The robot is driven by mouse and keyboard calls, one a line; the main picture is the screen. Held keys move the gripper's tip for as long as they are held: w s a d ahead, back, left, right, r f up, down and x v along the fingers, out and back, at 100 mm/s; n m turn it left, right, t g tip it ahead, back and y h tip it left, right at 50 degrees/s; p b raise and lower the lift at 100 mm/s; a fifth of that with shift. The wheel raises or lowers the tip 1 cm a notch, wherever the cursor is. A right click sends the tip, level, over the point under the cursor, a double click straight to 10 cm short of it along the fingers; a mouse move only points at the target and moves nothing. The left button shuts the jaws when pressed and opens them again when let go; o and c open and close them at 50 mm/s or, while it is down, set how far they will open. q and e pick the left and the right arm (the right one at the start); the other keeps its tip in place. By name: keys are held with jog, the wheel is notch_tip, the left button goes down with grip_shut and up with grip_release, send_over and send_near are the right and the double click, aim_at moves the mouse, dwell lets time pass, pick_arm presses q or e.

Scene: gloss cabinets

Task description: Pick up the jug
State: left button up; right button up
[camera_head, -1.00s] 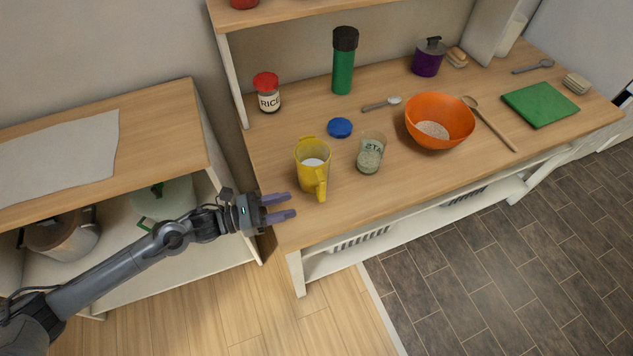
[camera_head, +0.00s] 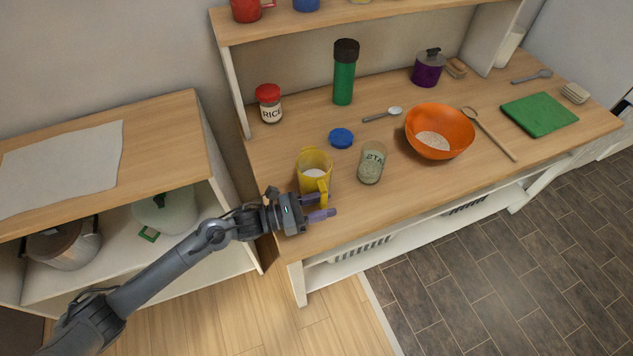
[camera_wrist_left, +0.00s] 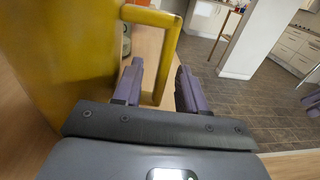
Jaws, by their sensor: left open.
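The yellow jug (camera_head: 313,166) stands upright on the wooden counter near its left front corner, with white contents inside. Its handle faces the front. My left gripper (camera_head: 325,207) is open at the front of the jug, close to the handle. In the left wrist view the jug body (camera_wrist_left: 65,50) fills the left side. The handle (camera_wrist_left: 166,62) shows beyond and between the two purple fingers of the left gripper (camera_wrist_left: 160,92). I cannot tell whether the fingers touch it. My right gripper is not identifiable in the head view.
A glass jar (camera_head: 371,165) stands just right of the jug, and a blue lid (camera_head: 341,138) lies behind. An orange bowl (camera_head: 439,130) stands farther right. A rice jar (camera_head: 269,104) and a green bottle (camera_head: 344,75) stand at the back. The counter's front edge is under my gripper.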

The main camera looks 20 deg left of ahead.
pick_arm(q)
jog(key=shift+w+d, duration=0.15)
jog(key=shift+d, duration=0.05)
grip_shut()
dwell(1.3)
jog(key=shift+r, duration=0.15)
